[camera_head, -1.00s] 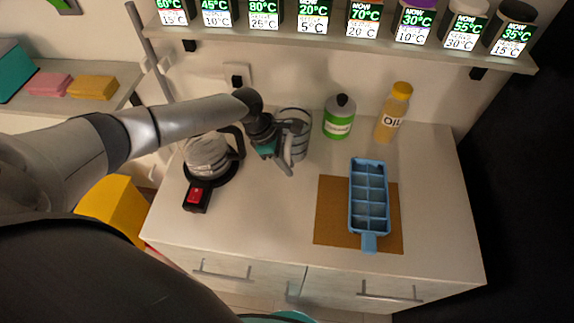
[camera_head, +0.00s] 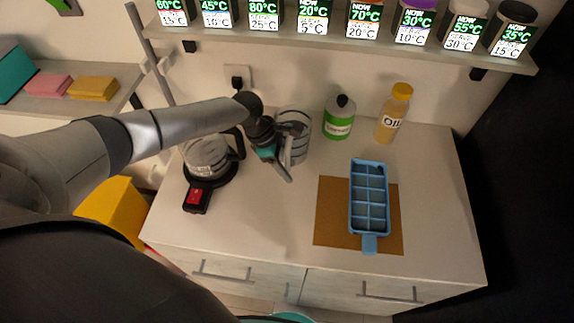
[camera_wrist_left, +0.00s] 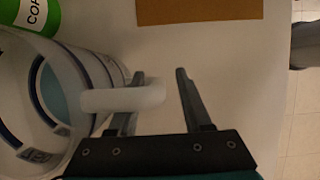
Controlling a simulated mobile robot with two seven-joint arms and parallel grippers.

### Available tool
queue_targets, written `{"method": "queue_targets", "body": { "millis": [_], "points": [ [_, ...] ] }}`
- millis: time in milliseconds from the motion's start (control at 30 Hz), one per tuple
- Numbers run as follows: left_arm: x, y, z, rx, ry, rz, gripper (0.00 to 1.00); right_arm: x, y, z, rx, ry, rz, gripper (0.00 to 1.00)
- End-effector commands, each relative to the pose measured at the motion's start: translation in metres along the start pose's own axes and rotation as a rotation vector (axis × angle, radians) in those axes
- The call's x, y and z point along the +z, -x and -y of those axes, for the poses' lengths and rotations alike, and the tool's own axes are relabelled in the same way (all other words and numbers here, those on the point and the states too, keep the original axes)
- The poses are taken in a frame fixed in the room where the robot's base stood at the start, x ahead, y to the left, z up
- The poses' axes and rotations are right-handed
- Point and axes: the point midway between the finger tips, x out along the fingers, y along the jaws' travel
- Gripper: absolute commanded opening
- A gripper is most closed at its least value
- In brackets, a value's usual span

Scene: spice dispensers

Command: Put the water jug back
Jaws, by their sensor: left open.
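The water jug (camera_head: 302,122) is a clear upright cylinder with dark bands. It stands at the back of the counter, partly hidden by my left gripper (camera_head: 291,153). In the left wrist view the jug (camera_wrist_left: 95,65) fills the left side, with its pale handle (camera_wrist_left: 150,96) reaching out to the right. My left gripper (camera_wrist_left: 160,88) is open there. The handle crosses in front of the left finger, and its outer end lies in the gap between the two fingers. The right finger is apart from it. My right gripper is not in view.
A glass pot (camera_head: 206,152) sits on a black hot plate with a red switch (camera_head: 196,197), left of my gripper. A green bottle (camera_head: 338,120) and an oil bottle (camera_head: 394,112) stand at the back. A blue ice tray (camera_head: 369,200) lies on a brown mat (camera_head: 331,215). The front middle counter is clear.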

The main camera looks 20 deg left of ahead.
Motion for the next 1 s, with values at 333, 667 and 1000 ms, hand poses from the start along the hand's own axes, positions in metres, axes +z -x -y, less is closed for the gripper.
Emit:
{"method": "queue_targets", "body": {
  "millis": [333, 667, 1000],
  "points": [
    [0.001, 0.054, -0.001, 0.003, -0.001, 0.000, 0.49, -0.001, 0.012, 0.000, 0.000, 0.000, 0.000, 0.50],
    [0.001, 0.112, -0.001, 0.001, 0.000, 0.000, 0.49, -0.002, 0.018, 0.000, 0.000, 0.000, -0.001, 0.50],
    [0.001, 0.122, 0.000, 0.000, 0.000, 0.001, 0.49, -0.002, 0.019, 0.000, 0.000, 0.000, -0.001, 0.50]
  ]
}}
